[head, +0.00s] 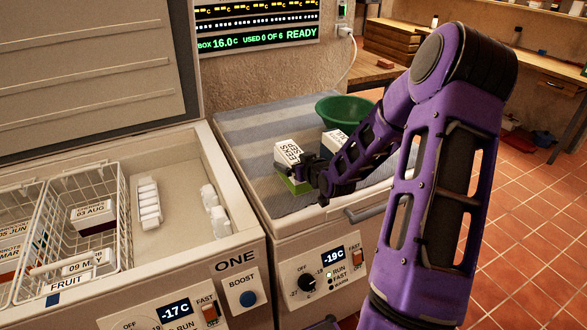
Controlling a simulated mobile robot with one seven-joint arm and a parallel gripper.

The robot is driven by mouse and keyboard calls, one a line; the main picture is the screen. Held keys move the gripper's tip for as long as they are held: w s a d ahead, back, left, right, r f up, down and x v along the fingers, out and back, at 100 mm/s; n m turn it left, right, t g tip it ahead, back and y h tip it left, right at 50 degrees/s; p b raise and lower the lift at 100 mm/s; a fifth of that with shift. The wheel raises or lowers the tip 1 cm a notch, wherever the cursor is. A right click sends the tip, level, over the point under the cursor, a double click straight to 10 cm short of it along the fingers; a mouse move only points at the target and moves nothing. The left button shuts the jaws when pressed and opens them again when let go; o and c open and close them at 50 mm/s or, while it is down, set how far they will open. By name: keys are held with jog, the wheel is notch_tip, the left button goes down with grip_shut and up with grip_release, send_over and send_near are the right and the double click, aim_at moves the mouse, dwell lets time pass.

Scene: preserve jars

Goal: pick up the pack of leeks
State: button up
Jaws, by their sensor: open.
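The pack of leeks (288,153) is a small box with a white label top and a green lower part. Its lettering shows upside down, and part of it reads "EEKS" and "SEP". It sits on the striped cloth over the right-hand freezer, in the head view. My gripper (307,170) is open, close at the pack's right side and in front of it. The dark fingers overlap the pack's edge, and I cannot tell whether they touch it or reach around it.
A second white-topped, dark blue pack (333,141) stands just behind my gripper, near a green bowl (343,108). The striped cloth (240,128) is clear to the left. The left freezer is open, with wire baskets (122,190) of packs inside.

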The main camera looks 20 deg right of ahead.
jog(key=shift+w, duration=0.15)
grip_shut()
dwell(0.4)
notch_tip(320, 180, up, 13)
jog(key=p, duration=0.4)
notch_tip(320, 180, up, 13)
dwell(0.8)
